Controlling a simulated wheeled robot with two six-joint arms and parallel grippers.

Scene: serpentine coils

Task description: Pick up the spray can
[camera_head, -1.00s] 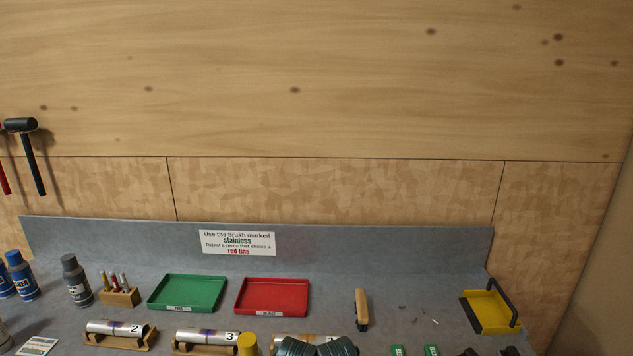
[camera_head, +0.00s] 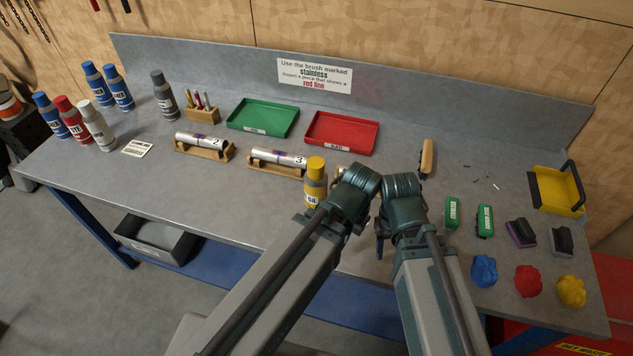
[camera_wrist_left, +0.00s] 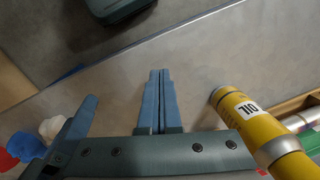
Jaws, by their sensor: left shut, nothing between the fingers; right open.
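A yellow can (camera_head: 316,175) labelled OIL stands upright on the bench, just left of my left arm's wrist. It also shows in the left wrist view (camera_wrist_left: 246,118), right of my left gripper (camera_wrist_left: 160,100), whose blue fingers are shut, empty and apart from the can. In the head view my left gripper is hidden by its arm. My right gripper (camera_head: 382,236) is open and partly hidden between the two arms. Other cans stand at the left: several blue ones (camera_head: 97,85), a red one (camera_head: 75,121), a light grey one (camera_head: 98,127) and a dark grey one (camera_head: 164,96).
A green tray (camera_head: 291,128) and a red tray (camera_head: 371,150) lie behind. Metal tubes (camera_head: 199,142) rest in wooden cradles left of the yellow can. Brushes (camera_head: 427,157), green boxes (camera_head: 453,212) and coloured lumps (camera_head: 484,270) lie right. The bench's front left (camera_head: 190,190) is clear.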

